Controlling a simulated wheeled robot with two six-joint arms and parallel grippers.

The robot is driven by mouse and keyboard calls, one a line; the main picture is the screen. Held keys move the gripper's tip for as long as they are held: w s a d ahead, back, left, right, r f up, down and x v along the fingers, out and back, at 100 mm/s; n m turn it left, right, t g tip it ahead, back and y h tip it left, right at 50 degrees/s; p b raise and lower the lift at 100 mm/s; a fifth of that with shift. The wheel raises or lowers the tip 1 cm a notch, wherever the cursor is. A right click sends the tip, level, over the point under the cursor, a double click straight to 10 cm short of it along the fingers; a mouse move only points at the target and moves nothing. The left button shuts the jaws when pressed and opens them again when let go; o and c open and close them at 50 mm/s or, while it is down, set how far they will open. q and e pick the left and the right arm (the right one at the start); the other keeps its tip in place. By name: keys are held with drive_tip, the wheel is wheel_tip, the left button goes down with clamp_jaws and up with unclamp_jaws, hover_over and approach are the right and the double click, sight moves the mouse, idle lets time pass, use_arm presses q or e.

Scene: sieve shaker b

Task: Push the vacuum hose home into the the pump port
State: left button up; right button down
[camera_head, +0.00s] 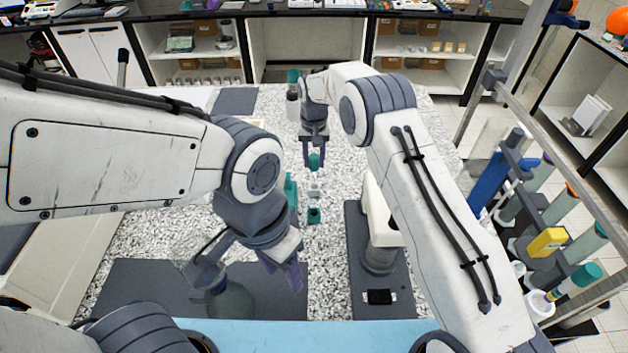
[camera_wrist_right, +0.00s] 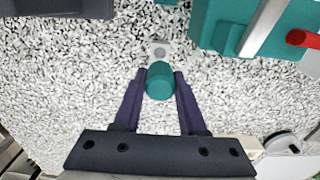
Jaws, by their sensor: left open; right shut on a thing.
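My right gripper (camera_head: 314,155) points down with its purple fingers closed on a short teal cylinder (camera_head: 315,161), which looks like the vacuum hose end. In the right wrist view the teal cylinder (camera_wrist_right: 160,82) sits between both fingertips. A small pale grey block with a round feature (camera_wrist_right: 160,50) lies just beyond it and looks like the pump port; it also shows in the head view (camera_head: 314,190). The hose end appears apart from this block, though the height gap is unclear. My left gripper (camera_head: 284,274) is open and empty, lower left of the block.
A small teal block (camera_head: 313,215) stands in front of the grey one. A teal machine (camera_wrist_right: 232,30) with a red part is close beside the port. A white and grey instrument (camera_head: 380,225) stands on a dark mat to the right. Speckled counter between is clear.

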drive_tip(key=shift+r, duration=0.35)
drive_tip(key=shift+s+a+f+p, duration=0.1)
drive_tip(key=shift+s+p, duration=0.3)
drive_tip(key=shift+s, duration=0.15)
drive_tip(key=s+f+p, duration=0.1)
drive_tip(key=s+p, duration=0.2)
drive_tip(key=s, duration=0.6)
drive_tip(key=shift+f, duration=0.4)
drive_tip(key=shift+f, duration=0.1)
drive_tip(key=shift+f+b, duration=1.7)
drive_tip(key=shift+f, duration=1.15)
